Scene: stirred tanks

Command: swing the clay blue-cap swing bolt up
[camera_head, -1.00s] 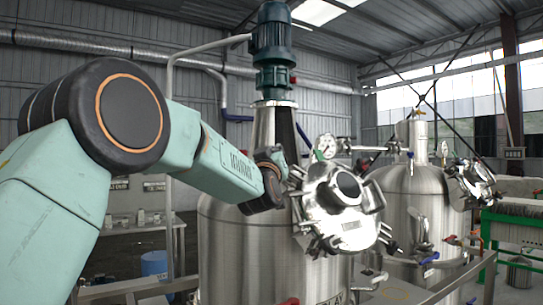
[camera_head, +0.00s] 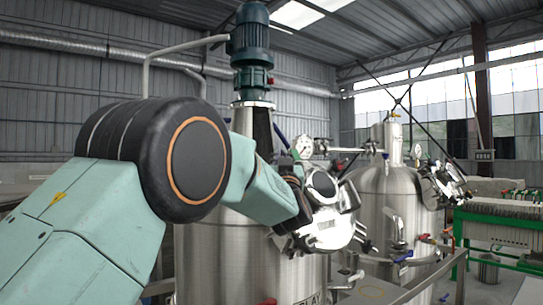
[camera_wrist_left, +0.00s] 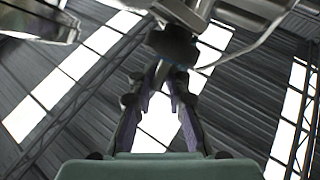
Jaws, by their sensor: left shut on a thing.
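The near steel tank (camera_head: 243,255) has a partly hidden label ending in "LAY". Its round hatch lid (camera_head: 328,230) carries several swing bolts around its rim. My left gripper (camera_head: 292,192) is at the left edge of this lid, partly hidden behind my own arm. In the left wrist view my two fingers (camera_wrist_left: 168,88) are closed around a small part at their tips, which I take for the swing bolt. My right gripper is not in view.
A pressure gauge (camera_head: 304,147) and pipe stand just above the lid. A green motor (camera_head: 250,45) tops the tank. A second steel tank (camera_head: 375,195) with its own hatch (camera_head: 437,185) stands to the right, beside a green-framed machine (camera_head: 500,225). Rails run in front.

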